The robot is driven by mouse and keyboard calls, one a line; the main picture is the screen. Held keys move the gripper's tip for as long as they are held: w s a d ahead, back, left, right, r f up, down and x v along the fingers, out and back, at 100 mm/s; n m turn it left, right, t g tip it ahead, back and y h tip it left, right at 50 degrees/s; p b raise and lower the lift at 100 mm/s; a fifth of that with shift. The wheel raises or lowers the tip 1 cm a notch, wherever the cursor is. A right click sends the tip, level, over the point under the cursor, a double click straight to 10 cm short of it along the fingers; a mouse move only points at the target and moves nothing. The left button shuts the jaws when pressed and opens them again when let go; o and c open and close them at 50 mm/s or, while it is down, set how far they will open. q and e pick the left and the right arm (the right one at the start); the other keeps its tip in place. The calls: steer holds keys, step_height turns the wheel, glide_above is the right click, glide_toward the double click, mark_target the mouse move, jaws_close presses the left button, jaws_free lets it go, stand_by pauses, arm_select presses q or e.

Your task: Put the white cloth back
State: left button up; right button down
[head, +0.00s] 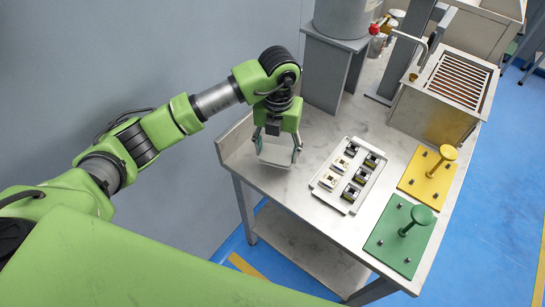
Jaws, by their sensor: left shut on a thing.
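My left gripper (277,149) points down over the left back part of the metal table. It is shut on the white cloth (275,155), a pale flat piece that shows between and below its fingers. The cloth is low over the tabletop; I cannot tell whether it touches the surface. The gripper hides part of the cloth. My right gripper is not in view.
A light tray (327,179) with several small coil parts lies right of the gripper. A green plate (385,246) and a yellow plate (413,184), each with a knobbed post, stand further right. A grey stand (328,75) and a slatted metal box (422,111) are behind.

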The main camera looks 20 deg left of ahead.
mark_target(272, 153)
arm_select(q)
steer(key=shift+s+a+f, duration=0.15)
steer(key=shift+a+f, duration=0.15)
steer(key=shift+f, duration=0.15)
steer(key=f, duration=0.2)
steer(key=f+p, duration=0.1)
steer(key=shift+s+a, duration=0.25)
steer(key=shift+w+f, duration=0.1)
steer(key=shift+f, duration=0.2)
steer(key=shift+f, duration=0.1)
steer(key=o, duration=1.1)
steer(key=shift+c, duration=0.2)
